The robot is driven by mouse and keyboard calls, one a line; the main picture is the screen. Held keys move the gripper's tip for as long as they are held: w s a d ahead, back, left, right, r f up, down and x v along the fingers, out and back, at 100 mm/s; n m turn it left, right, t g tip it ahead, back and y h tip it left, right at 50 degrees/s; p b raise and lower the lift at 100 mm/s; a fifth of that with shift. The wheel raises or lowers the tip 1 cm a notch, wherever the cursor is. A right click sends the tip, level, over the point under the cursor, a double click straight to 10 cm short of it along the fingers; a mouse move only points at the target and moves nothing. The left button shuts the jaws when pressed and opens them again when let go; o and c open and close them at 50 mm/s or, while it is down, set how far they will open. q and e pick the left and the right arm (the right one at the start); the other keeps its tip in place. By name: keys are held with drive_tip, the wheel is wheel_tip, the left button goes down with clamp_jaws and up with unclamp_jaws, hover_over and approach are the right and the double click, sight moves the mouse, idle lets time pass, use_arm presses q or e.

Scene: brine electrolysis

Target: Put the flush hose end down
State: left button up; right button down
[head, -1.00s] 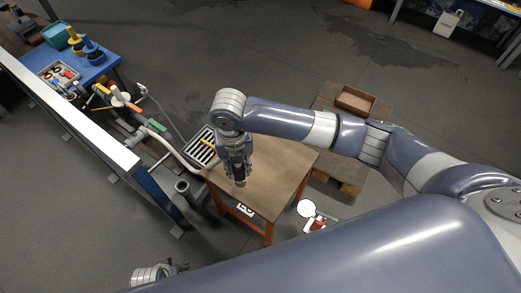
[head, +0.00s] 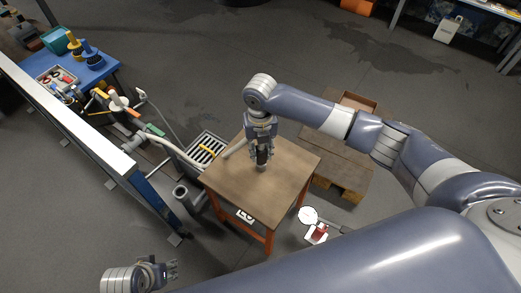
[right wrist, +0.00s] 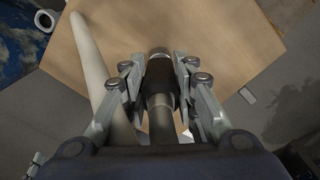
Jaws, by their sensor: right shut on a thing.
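My right gripper (head: 261,150) is shut on the flush hose end, a dark collared nozzle (head: 262,162) pointing down over the wooden table (head: 285,185). In the right wrist view the fingers (right wrist: 160,88) clasp the dark collar (right wrist: 159,80) from both sides, and a grey metal tip shows beyond it. The pale hose (right wrist: 92,60) runs beside the gripper. In the head view the hose (head: 180,152) goes left toward the pipework. Whether the tip touches the tabletop is unclear. My left gripper (head: 171,271) is open and empty at the lower left, away from the table.
A floor drain grate (head: 206,148) with a yellow item lies left of the table. A blue bench (head: 95,72) with tools stands at the upper left, behind a long white-topped frame (head: 75,110). A pallet with a brown box (head: 357,102) lies right. Most of the tabletop is bare.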

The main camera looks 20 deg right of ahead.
drive_tip(key=shift+f, duration=0.1)
drive_tip(key=c, duration=1.3)
unclamp_jaws()
drive_tip(key=shift+r, duration=0.4)
wheel_tip(320, 180, up, 12)
drive_tip(key=p, duration=0.2)
drive_tip(key=shift+f+p, duration=0.25)
drive_tip(key=shift+p, duration=0.1)
use_arm(q)
wheel_tip(320, 180, down, 9)
drive_tip(key=s, duration=0.1)
drive_tip(key=shift+s+g, duration=0.25)
drive_tip(key=shift+g, duration=0.05)
